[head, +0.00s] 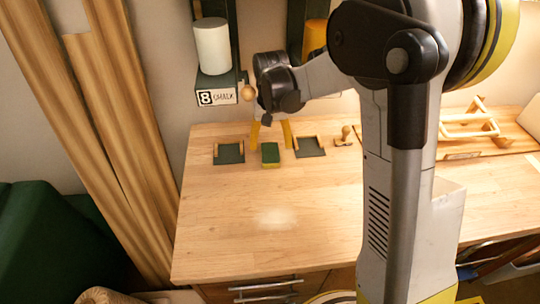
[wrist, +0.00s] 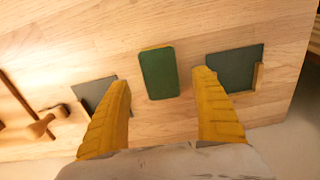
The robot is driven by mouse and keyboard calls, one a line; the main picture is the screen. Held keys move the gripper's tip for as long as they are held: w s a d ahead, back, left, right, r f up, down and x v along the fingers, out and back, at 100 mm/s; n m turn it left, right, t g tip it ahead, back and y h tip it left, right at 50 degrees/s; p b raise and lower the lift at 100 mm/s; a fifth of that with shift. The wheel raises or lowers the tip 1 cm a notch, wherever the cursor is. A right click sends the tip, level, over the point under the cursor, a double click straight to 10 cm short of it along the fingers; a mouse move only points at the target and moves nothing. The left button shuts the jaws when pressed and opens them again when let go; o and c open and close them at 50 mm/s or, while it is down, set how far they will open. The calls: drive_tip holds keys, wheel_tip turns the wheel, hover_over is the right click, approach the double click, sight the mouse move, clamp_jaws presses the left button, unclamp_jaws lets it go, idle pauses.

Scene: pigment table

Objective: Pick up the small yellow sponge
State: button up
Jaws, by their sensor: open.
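The small sponge (head: 270,154) lies flat on the wooden table, with a green top and a yellow edge. In the wrist view the sponge (wrist: 158,73) sits between and a little beyond the fingertips, its green face toward the camera. My gripper (head: 270,135) hangs over the back of the table with its two yellow fingers apart and pointing down. In the wrist view my gripper (wrist: 162,80) is open and empty, with clear wood on both sides of the sponge. The fingertips' exact height above the table is hard to tell.
Dark flat pieces with wooden edges lie left (head: 229,153) and right (head: 309,147) of the sponge. A wooden-knobbed tool (head: 345,137) stands farther right. A chalk-labelled shelf (head: 217,97) holds a white cylinder (head: 212,46) behind. The table's front (head: 225,235) is clear.

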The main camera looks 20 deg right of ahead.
sight(270, 152)
wheel_tip(270, 152, down, 4)
drive_tip(key=shift+r+b, duration=0.1)
drive_tip(key=shift+b, duration=0.65)
drive_tip(key=c, duration=0.8)
drive_tip(key=shift+r, duration=0.1)
drive_tip(key=shift+s+a+r+p, duration=0.1)
drive_tip(key=shift+s+r+p, duration=0.05)
drive_tip(key=shift+r+p, duration=0.45)
wheel_tip(270, 152, up, 6)
drive_tip(key=p, duration=0.2)
drive_tip(key=shift+p, duration=0.35)
drive_tip(key=s+a+p, duration=0.1)
drive_tip(key=s, duration=0.5)
drive_tip(key=s+a+p, duration=0.1)
drive_tip(key=s, duration=0.6)
drive_tip(key=s+a+p, duration=0.1)
drive_tip(key=s, duration=0.5)
drive_tip(key=shift+s+a+f, duration=0.15)
drive_tip(key=shift+a+f, duration=0.05)
drive_tip(key=shift+a, duration=0.2)
drive_tip(key=shift+c, duration=0.4)
drive_tip(key=c, duration=0.3)
